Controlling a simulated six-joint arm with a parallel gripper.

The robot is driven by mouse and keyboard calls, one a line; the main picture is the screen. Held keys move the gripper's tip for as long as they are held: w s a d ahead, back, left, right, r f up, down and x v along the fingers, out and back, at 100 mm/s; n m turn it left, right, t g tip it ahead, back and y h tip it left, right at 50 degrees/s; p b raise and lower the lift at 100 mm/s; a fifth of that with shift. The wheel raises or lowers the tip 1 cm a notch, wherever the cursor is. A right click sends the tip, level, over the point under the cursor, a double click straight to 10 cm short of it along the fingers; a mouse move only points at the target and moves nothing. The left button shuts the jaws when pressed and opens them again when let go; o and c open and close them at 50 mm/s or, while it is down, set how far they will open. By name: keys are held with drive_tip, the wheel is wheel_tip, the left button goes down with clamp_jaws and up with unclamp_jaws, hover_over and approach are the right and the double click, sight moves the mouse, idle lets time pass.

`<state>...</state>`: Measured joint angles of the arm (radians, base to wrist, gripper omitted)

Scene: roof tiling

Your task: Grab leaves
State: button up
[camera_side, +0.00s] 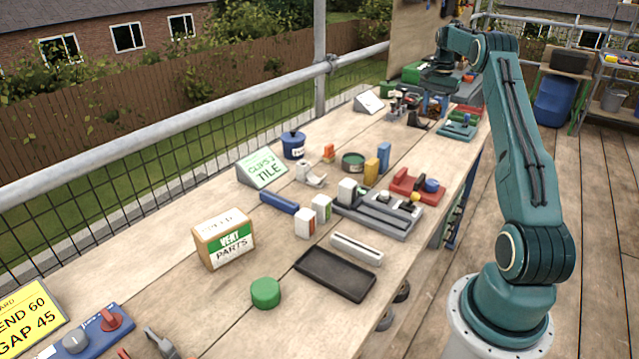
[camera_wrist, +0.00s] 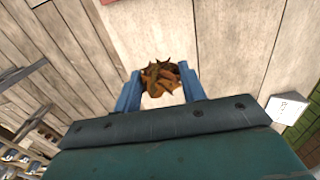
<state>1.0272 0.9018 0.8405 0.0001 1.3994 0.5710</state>
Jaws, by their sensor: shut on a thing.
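A clump of brown, curled leaves (camera_wrist: 162,80) sits between the two blue fingers of my gripper (camera_wrist: 159,76) in the wrist view. The fingers are shut on the clump, one on each side of it. In the side view my gripper (camera_side: 434,104) points down at the far end of the wooden bench, among small tools and parts.
The bench (camera_side: 165,275) holds a VENT PARTS box (camera_side: 224,240), a CLIPS TILE sign (camera_side: 262,169), a black tray (camera_side: 335,273) and a green round lid (camera_side: 265,292). A metal rail (camera_side: 190,117) runs along its left side. A white sign (camera_wrist: 287,107) shows at right in the wrist view.

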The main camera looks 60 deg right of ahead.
drive_tip(key=shift+r, duration=0.75)
